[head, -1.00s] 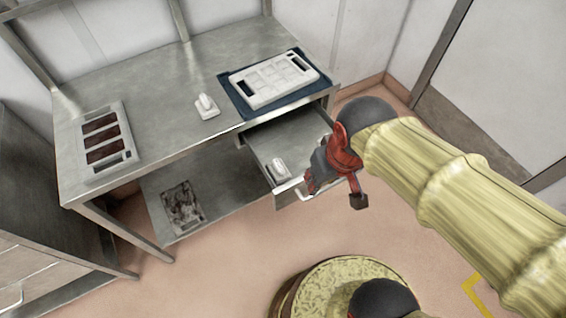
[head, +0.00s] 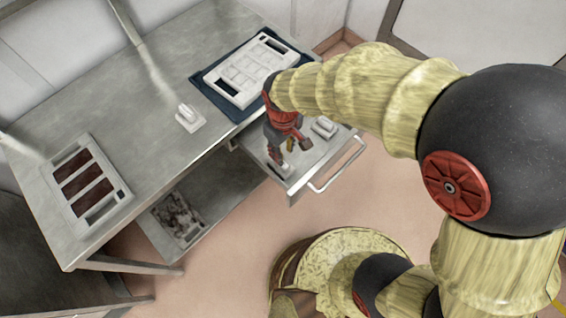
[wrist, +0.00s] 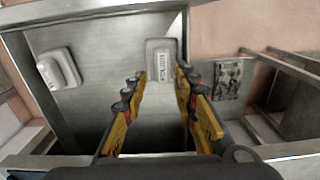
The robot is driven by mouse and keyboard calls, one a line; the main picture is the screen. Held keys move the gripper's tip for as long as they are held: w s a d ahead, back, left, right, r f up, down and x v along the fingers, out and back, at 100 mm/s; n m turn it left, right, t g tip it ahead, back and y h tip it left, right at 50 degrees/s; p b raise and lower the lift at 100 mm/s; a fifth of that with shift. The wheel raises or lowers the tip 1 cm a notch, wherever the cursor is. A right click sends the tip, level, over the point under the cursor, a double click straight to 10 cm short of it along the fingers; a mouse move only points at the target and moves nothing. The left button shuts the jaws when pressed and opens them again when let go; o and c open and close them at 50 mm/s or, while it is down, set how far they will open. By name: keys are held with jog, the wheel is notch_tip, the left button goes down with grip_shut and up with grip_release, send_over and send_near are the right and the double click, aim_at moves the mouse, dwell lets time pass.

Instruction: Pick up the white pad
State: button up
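A small white pad with a raised grip and a printed label lies in the open drawer, near its left front corner in the head view (head: 281,169). It is straight ahead of my gripper in the wrist view (wrist: 161,58). A similar pad lies in the drawer further right (head: 325,127), at upper left in the wrist view (wrist: 58,70). A third white pad (head: 189,117) stands on the table. My gripper (wrist: 161,76) is open and empty, pointing down into the drawer; its fingertips sit at either side of the labelled pad's near end. Contact cannot be told.
The steel drawer (head: 302,182) has walls close around my gripper and a bar handle (head: 340,165) in front. On the table are a white moulded tray (head: 240,86) on a blue mat (head: 205,88) and a tray with dark blocks (head: 112,170). A lower shelf (head: 226,181) lies left.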

aim_at(285, 172)
jog(key=f+b, duration=0.1)
jog(key=f, duration=0.1)
jog(key=f+b, duration=0.1)
jog(key=f, duration=0.1)
jog(key=f+b, duration=0.1)
jog(key=f, duration=0.1)
jog(key=shift+a+f, duration=0.25)
jog(key=shift+f, duration=0.05)
jog(key=shift+r, duration=0.1)
jog(key=shift+c, duration=0.9)
grip_shut()
